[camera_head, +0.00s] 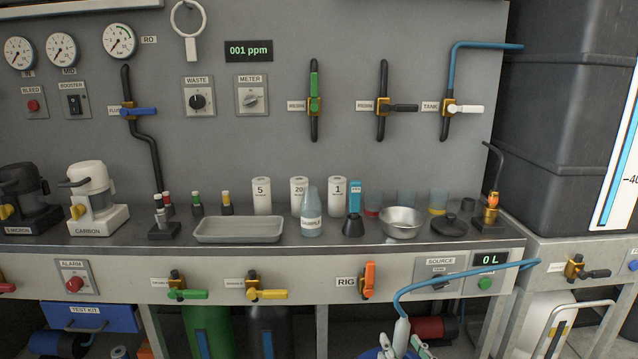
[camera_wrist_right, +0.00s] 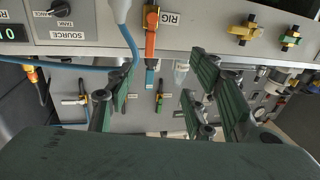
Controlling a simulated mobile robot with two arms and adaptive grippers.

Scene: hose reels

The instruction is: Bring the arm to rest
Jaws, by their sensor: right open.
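My right gripper (camera_head: 403,347) shows at the bottom edge of the head view, below the front panel of the bench. Its green-padded fingers also show in the right wrist view (camera_wrist_right: 160,95), spread apart with nothing between them. The gripper is open. A white nozzle (camera_head: 401,333) on a blue hose (camera_head: 412,285) hangs close by it; in the wrist view the white piece (camera_wrist_right: 121,9) is at the top edge, outside the gap between the fingers. Most of my right arm is out of the head view. My left gripper is in neither view.
The RIG valve with its orange handle (camera_head: 369,279) is on the front panel (camera_head: 320,265) just above and left of the gripper. The bench carries a tray (camera_head: 238,229), a sample bottle (camera_head: 311,215) and a metal bowl (camera_head: 402,222). Cylinders (camera_head: 270,330) stand underneath.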

